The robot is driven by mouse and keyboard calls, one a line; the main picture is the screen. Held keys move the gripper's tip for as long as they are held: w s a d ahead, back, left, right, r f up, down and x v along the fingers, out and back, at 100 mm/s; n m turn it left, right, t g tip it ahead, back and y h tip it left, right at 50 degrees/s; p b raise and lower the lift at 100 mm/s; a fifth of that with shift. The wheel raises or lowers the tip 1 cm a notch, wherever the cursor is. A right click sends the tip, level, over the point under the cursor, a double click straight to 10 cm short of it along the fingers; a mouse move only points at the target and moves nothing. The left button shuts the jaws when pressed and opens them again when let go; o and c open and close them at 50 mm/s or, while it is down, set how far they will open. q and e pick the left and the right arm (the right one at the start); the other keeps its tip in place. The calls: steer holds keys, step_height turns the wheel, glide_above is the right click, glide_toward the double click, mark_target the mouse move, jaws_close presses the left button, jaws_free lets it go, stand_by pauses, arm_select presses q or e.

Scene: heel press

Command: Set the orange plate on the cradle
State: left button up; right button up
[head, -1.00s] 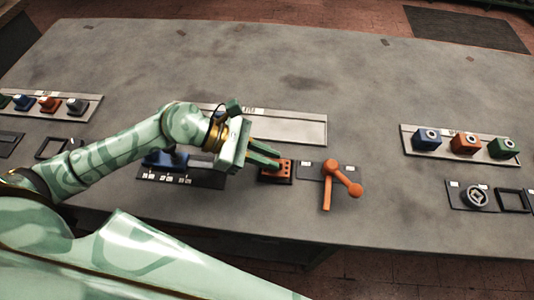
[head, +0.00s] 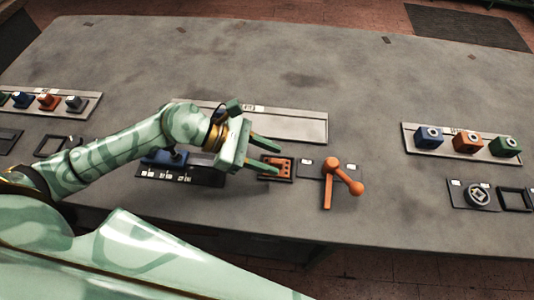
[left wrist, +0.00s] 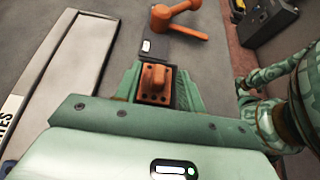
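The orange plate (head: 277,167), with dark holes and a raised grip, sits on the small dark cradle (head: 291,179) near the table's front edge. It also shows in the left wrist view (left wrist: 154,82), within the dark base. My left gripper (head: 279,161) is open, one finger on each side of the plate, with gaps between. In the left wrist view its fingers (left wrist: 157,72) flank the plate. The plate looks about flat, but its exact seating is partly hidden by the fingers. My right gripper is not in view.
An orange lever (head: 341,181) stands just right of the cradle. An empty pale tray (head: 290,127) lies behind. A dark rack (head: 180,175) with a blue piece sits left. Trays with coloured blocks (head: 467,141) stand at both sides. The table's back is clear.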

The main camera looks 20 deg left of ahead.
arm_select(q)
steer(key=p+v, duration=0.3)
steer(key=v, duration=1.3)
steer(key=shift+a+p, duration=0.15)
steer(key=shift+p, duration=0.15)
steer(key=shift+o, duration=0.2)
stand_by(0.6)
